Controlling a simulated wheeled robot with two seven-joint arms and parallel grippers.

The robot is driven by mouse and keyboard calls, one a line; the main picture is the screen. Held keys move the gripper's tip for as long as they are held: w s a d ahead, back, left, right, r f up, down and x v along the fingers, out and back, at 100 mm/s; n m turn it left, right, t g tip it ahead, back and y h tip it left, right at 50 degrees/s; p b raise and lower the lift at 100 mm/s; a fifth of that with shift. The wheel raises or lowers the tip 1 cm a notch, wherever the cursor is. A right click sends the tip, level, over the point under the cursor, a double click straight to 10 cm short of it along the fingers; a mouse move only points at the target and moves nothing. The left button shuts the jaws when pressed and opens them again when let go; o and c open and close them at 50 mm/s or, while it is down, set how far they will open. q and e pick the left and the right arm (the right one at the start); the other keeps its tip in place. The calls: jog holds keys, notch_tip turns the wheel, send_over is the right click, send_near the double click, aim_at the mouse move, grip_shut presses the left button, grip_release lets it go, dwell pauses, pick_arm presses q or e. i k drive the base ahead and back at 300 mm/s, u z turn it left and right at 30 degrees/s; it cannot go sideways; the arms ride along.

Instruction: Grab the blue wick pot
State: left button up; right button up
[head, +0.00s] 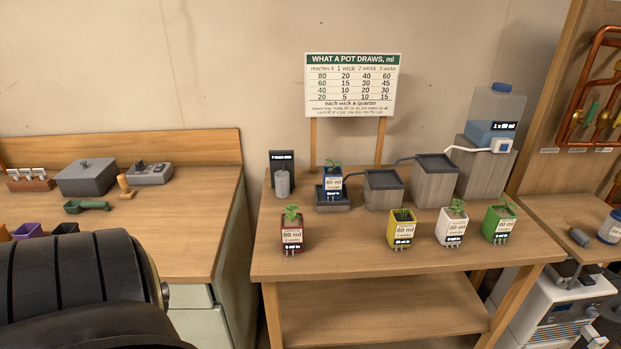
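The blue wick pot (332,183) holds a small green plant and has a white label. It stands upright on a dark square base (333,203) at the back left of the wooden table, in front of the sign's posts. Neither of my grippers is in the head view. A large dark part of my own body fills the lower left corner and hides part of the left bench.
Red (291,237), yellow (401,229), white (451,228) and green (497,224) pots stand along the table's front. Grey blocks (383,190) with tubing are right of the blue pot; a grey cylinder (282,184) is left. Bare tabletop (345,245) lies between red and yellow pots.

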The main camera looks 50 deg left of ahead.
aim_at(332, 176)
jog(key=u, duration=1.85)
